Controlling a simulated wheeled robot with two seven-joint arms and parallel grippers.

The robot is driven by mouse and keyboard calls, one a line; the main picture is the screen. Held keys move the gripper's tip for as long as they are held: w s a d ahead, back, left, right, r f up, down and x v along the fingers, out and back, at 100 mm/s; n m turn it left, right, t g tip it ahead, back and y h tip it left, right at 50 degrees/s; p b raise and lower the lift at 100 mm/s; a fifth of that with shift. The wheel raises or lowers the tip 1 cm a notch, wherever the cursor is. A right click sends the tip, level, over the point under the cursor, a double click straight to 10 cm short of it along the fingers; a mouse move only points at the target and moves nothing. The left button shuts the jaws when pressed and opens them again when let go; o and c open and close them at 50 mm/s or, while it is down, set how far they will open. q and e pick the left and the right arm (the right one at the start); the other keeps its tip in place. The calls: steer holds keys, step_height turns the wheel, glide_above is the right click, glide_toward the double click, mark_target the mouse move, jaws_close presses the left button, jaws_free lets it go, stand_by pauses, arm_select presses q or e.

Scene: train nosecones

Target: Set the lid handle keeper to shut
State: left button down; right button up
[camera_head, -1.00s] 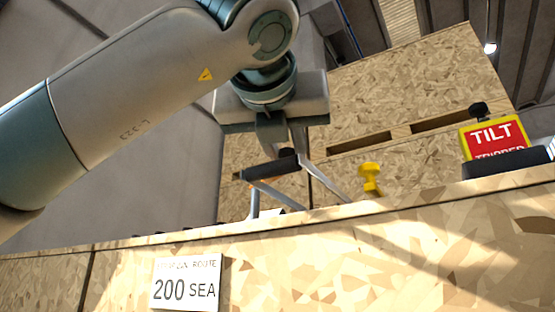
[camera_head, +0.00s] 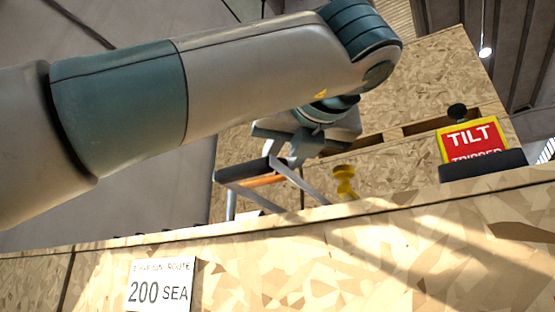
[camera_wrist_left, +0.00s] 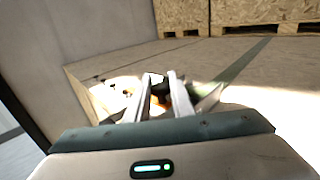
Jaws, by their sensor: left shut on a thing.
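The lid handle is a dark bar (camera_head: 243,170) with an orange strip beside it, on pale metal supports above the wooden ledge. My left gripper (camera_head: 285,163) reaches it from above at its right end. In the left wrist view the two fingers of my left gripper (camera_wrist_left: 159,95) straddle a small dark piece (camera_wrist_left: 158,79), which looks like the handle's end. The gripper is shut on it. A yellow knob-like piece (camera_head: 344,183) stands right of the gripper, apart from it. I cannot tell which part is the keeper or how it is set. My right gripper is not in view.
A white plate reading 200 SEA (camera_head: 160,286) is on the wooden front panel (camera_head: 330,265). Wooden boxes with slots rise behind.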

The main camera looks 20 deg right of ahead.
arm_select(q)
steer(key=shift+r, duration=0.15)
steer(key=c, duration=1.6)
jaws_free()
